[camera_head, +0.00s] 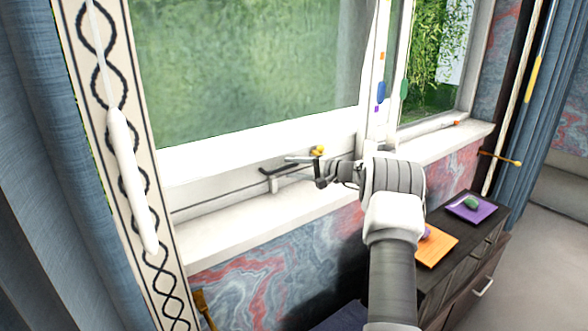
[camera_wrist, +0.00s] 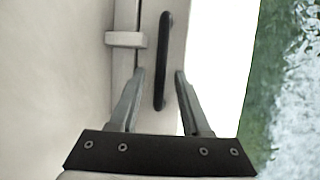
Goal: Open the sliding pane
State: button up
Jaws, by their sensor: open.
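The window has a large left pane (camera_head: 250,70) in a white frame, with blurred greenery behind its glass. A short black bar handle (camera_head: 268,170) sits low on the pane's frame, above the sill. My gripper (camera_head: 290,162) reaches in from the right at the handle. In the wrist view the handle (camera_wrist: 164,60) runs between the two spread fingers of my gripper (camera_wrist: 160,73). The fingers are open, with visible gaps on both sides of the handle. Whether the fingertips reach deep enough to surround it, I cannot tell.
A white sill (camera_head: 245,228) runs below the window. A pale block (camera_wrist: 126,40) sits on the rail beside the handle. A small yellow object (camera_head: 318,150) is near my gripper. A dark cabinet (camera_head: 465,245) with orange and purple mats stands at lower right. Curtains hang at both sides.

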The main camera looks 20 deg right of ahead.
jog(key=v, duration=1.7)
jog(key=shift+s+p, duration=0.2)
jog(key=shift+p, duration=0.2)
jog(key=shift+r, duration=0.1)
